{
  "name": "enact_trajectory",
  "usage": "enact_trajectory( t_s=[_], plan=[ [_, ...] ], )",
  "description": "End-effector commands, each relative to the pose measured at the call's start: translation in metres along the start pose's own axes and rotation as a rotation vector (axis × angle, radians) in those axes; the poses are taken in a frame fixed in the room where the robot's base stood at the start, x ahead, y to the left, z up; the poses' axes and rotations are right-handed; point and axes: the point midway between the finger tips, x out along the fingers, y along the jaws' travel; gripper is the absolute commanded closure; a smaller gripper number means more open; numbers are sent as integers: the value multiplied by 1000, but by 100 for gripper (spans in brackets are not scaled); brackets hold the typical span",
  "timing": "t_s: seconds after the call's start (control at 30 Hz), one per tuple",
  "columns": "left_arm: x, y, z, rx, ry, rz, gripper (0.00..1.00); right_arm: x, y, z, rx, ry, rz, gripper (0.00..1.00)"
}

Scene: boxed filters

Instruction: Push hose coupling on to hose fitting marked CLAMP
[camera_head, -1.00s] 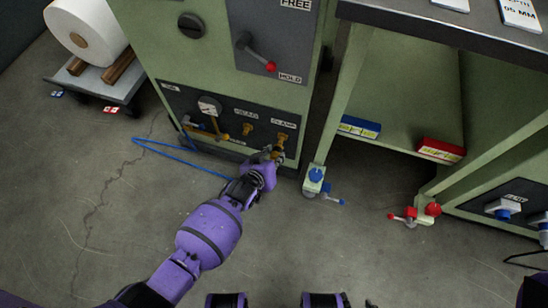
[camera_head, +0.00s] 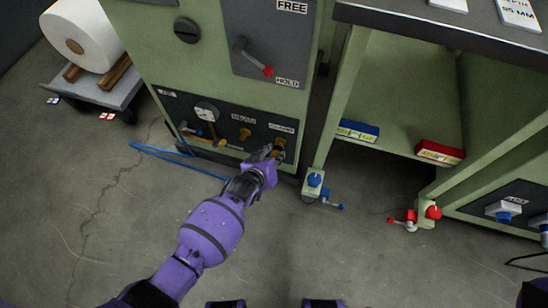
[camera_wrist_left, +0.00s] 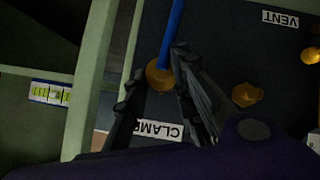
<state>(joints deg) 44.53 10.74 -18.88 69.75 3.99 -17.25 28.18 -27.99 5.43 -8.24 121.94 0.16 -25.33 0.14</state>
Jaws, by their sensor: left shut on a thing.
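The panel's fitting marked CLAMP (camera_head: 280,143) is brass and sits under its white label in the head view. My left gripper (camera_head: 271,154) is right at it, pointing toward the panel. In the left wrist view, the gripper's dark fingers (camera_wrist_left: 160,95) are on either side of a brass hose coupling (camera_wrist_left: 159,76), with the blue hose (camera_wrist_left: 173,30) running up from it. The CLAMP label (camera_wrist_left: 159,130) shows between the fingers. The fingers hide where coupling and fitting meet, so I cannot tell whether it is seated. My right gripper is not in view.
A second brass fitting (camera_head: 245,133) and a gauge (camera_head: 206,113) are left of CLAMP on the panel. The blue hose (camera_head: 165,154) trails across the floor. A blue valve (camera_head: 314,180) stands right of the gripper. Open floor lies to the left.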

Motion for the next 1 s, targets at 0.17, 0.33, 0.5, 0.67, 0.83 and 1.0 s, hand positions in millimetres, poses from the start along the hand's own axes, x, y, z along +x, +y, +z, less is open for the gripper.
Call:
enact_trajectory(
  t_s=[0.17,0.33,0.5,0.67,0.83,1.0],
  plan=[
    [4,1,-3,0,1,1,100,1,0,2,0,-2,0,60],
    [8,1,-6,-1,1,0,100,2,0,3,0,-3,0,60],
    [10,1,-8,-1,0,0,100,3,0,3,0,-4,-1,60],
    [10,2,-8,-1,0,0,56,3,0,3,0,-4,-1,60],
    [10,1,-8,0,0,0,55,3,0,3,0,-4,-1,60],
    [8,1,-7,0,-1,0,55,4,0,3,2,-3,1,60]
  ],
)
